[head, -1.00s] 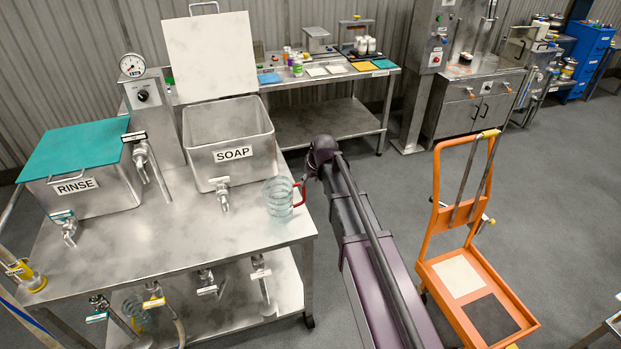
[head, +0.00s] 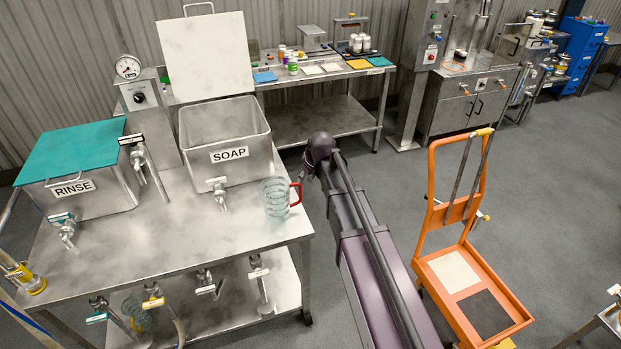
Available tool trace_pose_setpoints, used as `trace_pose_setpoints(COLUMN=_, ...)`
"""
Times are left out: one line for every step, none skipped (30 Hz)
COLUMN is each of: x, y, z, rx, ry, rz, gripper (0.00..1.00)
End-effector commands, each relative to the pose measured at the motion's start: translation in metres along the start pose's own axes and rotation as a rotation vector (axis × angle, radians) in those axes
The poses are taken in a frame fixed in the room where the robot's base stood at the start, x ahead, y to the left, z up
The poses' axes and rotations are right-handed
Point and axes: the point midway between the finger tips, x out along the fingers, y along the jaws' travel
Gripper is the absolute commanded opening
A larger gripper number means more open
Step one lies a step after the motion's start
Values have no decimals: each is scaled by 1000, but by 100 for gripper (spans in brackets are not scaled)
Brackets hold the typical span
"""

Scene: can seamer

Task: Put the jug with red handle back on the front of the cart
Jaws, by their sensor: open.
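The clear jug with the red handle (head: 275,198) stands upright on the steel table (head: 180,245), near its right edge and in front of the SOAP tank. Its red handle points right, toward my arm. My gripper (head: 309,173) is just right of the handle, small and mostly hidden behind my dark arm; it is open and seems apart from the handle. The orange cart (head: 470,262) stands on the floor to the right of my arm. Its deck has a white square (head: 453,274) and a black square (head: 484,314), both bare.
The SOAP tank (head: 228,140) has its lid up; the RINSE tank (head: 85,190) has a teal cover. Another clear jug (head: 136,310) sits on the lower shelf. A back bench (head: 330,85) holds bottles and coloured pads. Grey floor is open behind the cart.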

Motion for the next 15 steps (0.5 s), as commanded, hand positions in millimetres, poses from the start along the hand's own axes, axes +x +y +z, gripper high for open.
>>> trace_pose_setpoints(x=0, y=0, z=2, rx=2, ry=-2, rz=0, gripper=52)
trace_pose_setpoints(x=-1, y=0, z=4, rx=4, ry=-4, rz=1, gripper=52)
trace_pose_setpoints(x=-3, y=1, z=8, rx=10, ry=-9, rz=2, gripper=52)
trace_pose_setpoints(x=-4, y=1, z=13, rx=18, ry=-15, rz=3, gripper=52)
trace_pose_setpoints(x=-6, y=2, z=19, rx=28, ry=-23, rz=4, gripper=52)
trace_pose_setpoints(x=-10, y=3, z=30, rx=43, ry=-38, rz=6, gripper=52)
trace_pose_setpoints(x=-13, y=4, z=40, rx=58, ry=-51, rz=9, gripper=52)
trace_pose_setpoints(x=-17, y=4, z=51, rx=76, ry=-67, rz=12, gripper=52)
trace_pose_setpoints(x=-22, y=5, z=68, rx=101, ry=-90, rz=17, gripper=52)
trace_pose_setpoints(x=-27, y=6, z=82, rx=124, ry=-110, rz=21, gripper=52)
trace_pose_setpoints(x=-32, y=6, z=96, rx=149, ry=-131, rz=26, gripper=52)
trace_pose_setpoints(x=-39, y=7, z=117, rx=183, ry=-160, rz=34, gripper=52)
trace_pose_setpoints(x=-45, y=7, z=132, rx=210, ry=-184, rz=40, gripper=52)
trace_pose_setpoints(x=-50, y=7, z=148, rx=238, ry=-207, rz=46, gripper=52)
trace_pose_setpoints(x=-58, y=8, z=168, rx=275, ry=-238, rz=56, gripper=52)
